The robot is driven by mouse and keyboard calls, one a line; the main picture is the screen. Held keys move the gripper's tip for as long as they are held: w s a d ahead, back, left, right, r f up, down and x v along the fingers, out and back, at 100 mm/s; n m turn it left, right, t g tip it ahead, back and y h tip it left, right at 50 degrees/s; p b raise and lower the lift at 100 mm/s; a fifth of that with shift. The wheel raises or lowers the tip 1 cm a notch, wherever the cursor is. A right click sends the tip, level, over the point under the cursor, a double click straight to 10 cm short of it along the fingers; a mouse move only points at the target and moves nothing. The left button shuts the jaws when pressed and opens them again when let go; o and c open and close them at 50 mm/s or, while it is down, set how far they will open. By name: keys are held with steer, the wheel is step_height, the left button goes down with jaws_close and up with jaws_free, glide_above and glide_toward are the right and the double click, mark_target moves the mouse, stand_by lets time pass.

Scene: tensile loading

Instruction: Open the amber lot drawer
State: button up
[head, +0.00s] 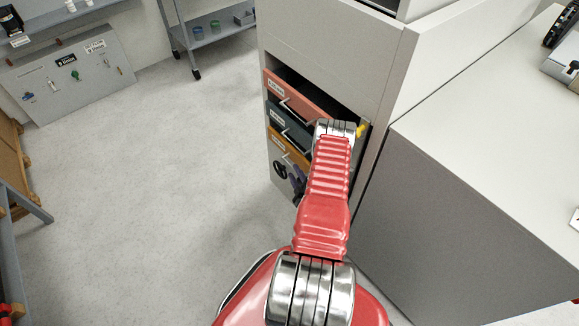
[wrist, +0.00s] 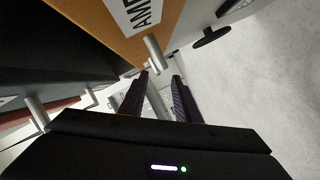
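The amber lot drawer (head: 284,146) is the lowest of three coloured drawers in the white cabinet in the head view. Its front looks roughly in line with the drawers above; my arm hides its right part. In the wrist view its amber front (wrist: 115,35) shows a partly cut-off label and a silver bar handle (wrist: 155,53). My gripper (wrist: 161,76) is open, with its two dark fingers apart. The handle lies just beyond the fingertips, nearer the left finger. I cannot tell whether they touch. In the head view my gripper (head: 298,183) is mostly hidden behind my red arm.
A salmon-red drawer (head: 300,95) and a dark grey-green drawer (head: 288,122) sit above the amber one. A grey-sided, white-topped counter (head: 450,210) stands right of the cabinet. The floor (head: 150,170) to the left is clear.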

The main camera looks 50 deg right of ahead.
mark_target(290, 164)
steer(key=shift+x, duration=3.1)
steer(key=shift+c, duration=0.3)
jaws_close()
